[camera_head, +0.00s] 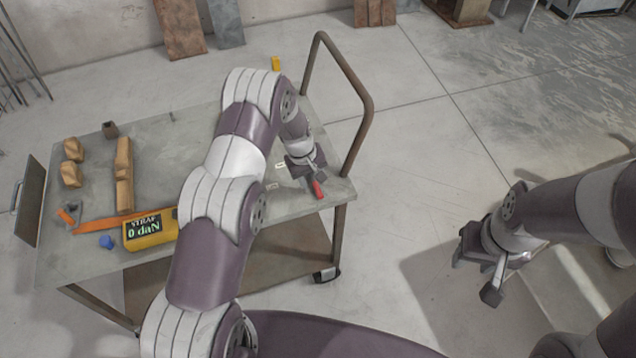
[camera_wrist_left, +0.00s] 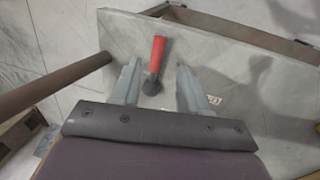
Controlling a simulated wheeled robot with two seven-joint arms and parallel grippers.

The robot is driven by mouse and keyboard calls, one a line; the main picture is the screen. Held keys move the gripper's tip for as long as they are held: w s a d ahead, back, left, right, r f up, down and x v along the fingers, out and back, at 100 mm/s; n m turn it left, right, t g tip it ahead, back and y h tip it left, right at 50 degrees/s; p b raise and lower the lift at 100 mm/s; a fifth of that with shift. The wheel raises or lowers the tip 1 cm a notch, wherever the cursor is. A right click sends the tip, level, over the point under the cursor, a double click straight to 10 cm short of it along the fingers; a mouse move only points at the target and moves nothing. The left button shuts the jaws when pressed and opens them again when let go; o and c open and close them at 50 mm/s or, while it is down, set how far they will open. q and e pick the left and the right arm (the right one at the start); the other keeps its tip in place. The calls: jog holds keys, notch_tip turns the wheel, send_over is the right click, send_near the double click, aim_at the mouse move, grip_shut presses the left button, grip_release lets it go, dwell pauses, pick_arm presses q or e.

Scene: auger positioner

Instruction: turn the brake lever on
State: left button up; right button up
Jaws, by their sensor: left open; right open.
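The brake lever with a red grip (camera_head: 317,189) sits at the right end of the cart top, near the rail handle. It also shows in the left wrist view (camera_wrist_left: 157,52), between the two fingers, with a dark knob at its near end. My left gripper (camera_head: 306,174) is open above it; the fingers (camera_wrist_left: 158,85) stand apart on either side of the lever, and contact cannot be seen. My right gripper (camera_head: 475,275) is open and empty, out over the floor to the right of the cart.
The cart top (camera_head: 70,245) carries a yellow STRAP display box (camera_head: 150,230), an orange strap (camera_head: 100,224), wooden blocks (camera_head: 124,175) and a blue piece (camera_head: 106,242). The brown rail handle (camera_head: 352,85) rises beside my left gripper.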

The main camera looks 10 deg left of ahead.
aim_at(317, 190)
pick_arm(q)
jog(key=f, duration=0.1)
jog(key=w+f, duration=0.1)
jog(key=f, duration=0.3)
jog(key=shift+w+d+f, duration=0.15)
jog(key=shift+w+d, duration=0.1)
jog(key=shift+d, duration=0.15)
jog(key=shift+s+f, duration=0.15)
jog(key=shift+s, duration=0.1)
jog(key=shift+w+d+f, duration=0.1)
jog(key=shift+w, duration=0.05)
grip_shut()
